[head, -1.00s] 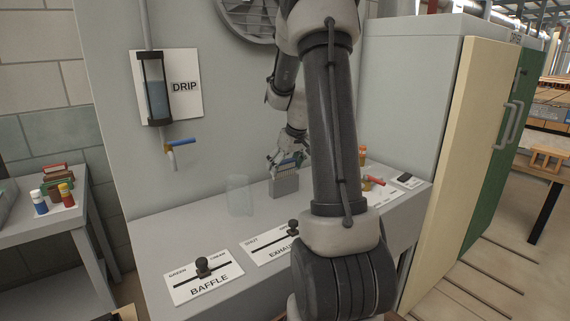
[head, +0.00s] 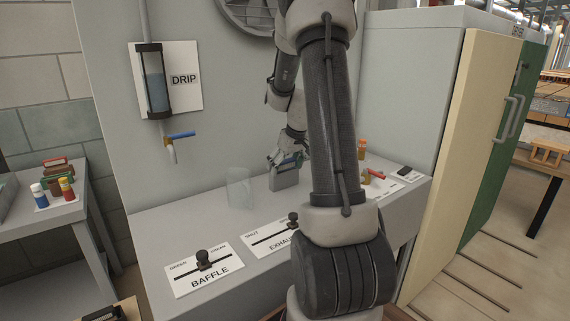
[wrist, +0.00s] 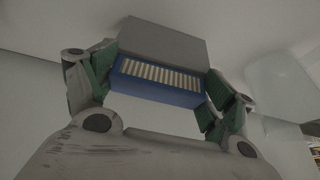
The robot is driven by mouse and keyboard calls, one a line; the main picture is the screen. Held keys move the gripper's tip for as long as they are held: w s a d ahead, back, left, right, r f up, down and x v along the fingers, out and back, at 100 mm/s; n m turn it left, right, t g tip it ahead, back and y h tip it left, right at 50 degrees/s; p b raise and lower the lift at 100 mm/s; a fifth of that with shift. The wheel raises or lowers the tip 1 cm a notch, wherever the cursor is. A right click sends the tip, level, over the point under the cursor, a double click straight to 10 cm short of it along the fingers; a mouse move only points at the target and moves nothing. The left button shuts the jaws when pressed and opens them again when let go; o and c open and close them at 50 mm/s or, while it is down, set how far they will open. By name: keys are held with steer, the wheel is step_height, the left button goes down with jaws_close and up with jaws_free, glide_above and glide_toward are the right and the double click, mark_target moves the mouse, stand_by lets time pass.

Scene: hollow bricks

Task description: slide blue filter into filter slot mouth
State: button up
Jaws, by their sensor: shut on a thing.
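The blue filter (wrist: 158,88) shows in the wrist view as a blue frame with a row of pale pleats. My gripper (wrist: 160,92) is shut on it, with a green-padded finger at each end. A grey box-like housing (wrist: 163,42), which I take for the filter slot, lies directly against the filter beyond the fingers. In the head view my gripper (head: 286,160) is at the top of this grey housing (head: 284,179) on the bench. The filter is largely hidden there. The slot mouth is hidden, so I cannot tell how deep the filter sits in it.
A clear beaker (head: 240,188) stands on the bench left of the housing. The baffle slider (head: 203,262) and exhaust slider (head: 292,219) are in front. An orange-capped bottle (head: 362,148) and a red-handled valve (head: 376,174) are to the right. The drip tap (head: 180,135) is on the wall.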

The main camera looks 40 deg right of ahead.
steer(key=o, duration=0.9)
steer(key=v, duration=1.2)
steer(key=shift+n, duration=0.3)
steer(key=s+a+r, duration=0.1)
steer(key=s+a, duration=0.5)
steer(key=s, duration=0.1)
steer(key=s+a+r, duration=0.1)
steer(key=s+a, duration=0.6)
steer(key=s+a+r, duration=0.2)
steer(key=s+a, duration=0.5)
steer(key=shift+s, duration=0.3)
